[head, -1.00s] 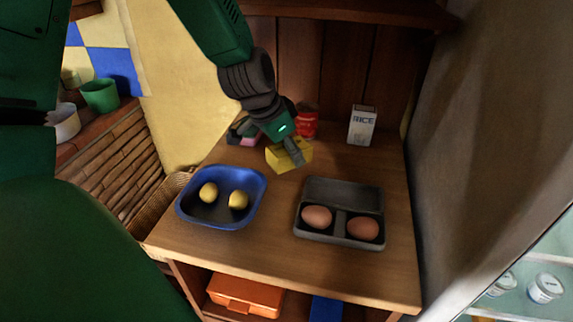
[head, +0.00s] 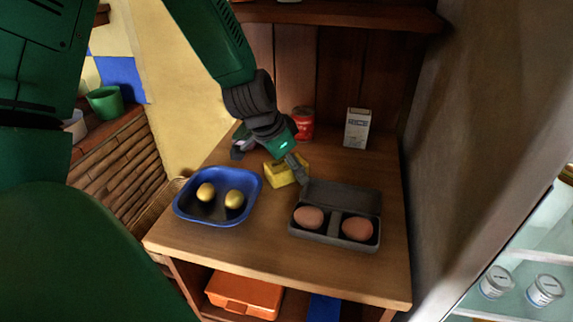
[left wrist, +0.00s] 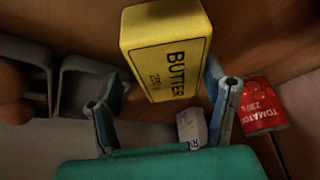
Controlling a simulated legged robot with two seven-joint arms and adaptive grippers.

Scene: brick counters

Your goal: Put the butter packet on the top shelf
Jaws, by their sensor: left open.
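The yellow butter packet (head: 284,173) stands on the wooden counter, behind the gap between the blue bowl and the grey egg box. It also shows in the left wrist view (left wrist: 168,52), lettered BUTTER, ahead of and partly between the fingertips. My left gripper (head: 297,168) is open right at the packet; in the left wrist view its fingers (left wrist: 163,97) are spread. I cannot tell whether a finger touches it. The top shelf (head: 340,13) shows at the upper edge of the head view. My right gripper is not in view.
A blue bowl (head: 217,220) with two yellow fruits and a grey egg box (head: 334,237) with two eggs stand in front. A red tomato can (head: 303,123) and a rice box (head: 357,128) stand behind. A wall bounds the right.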

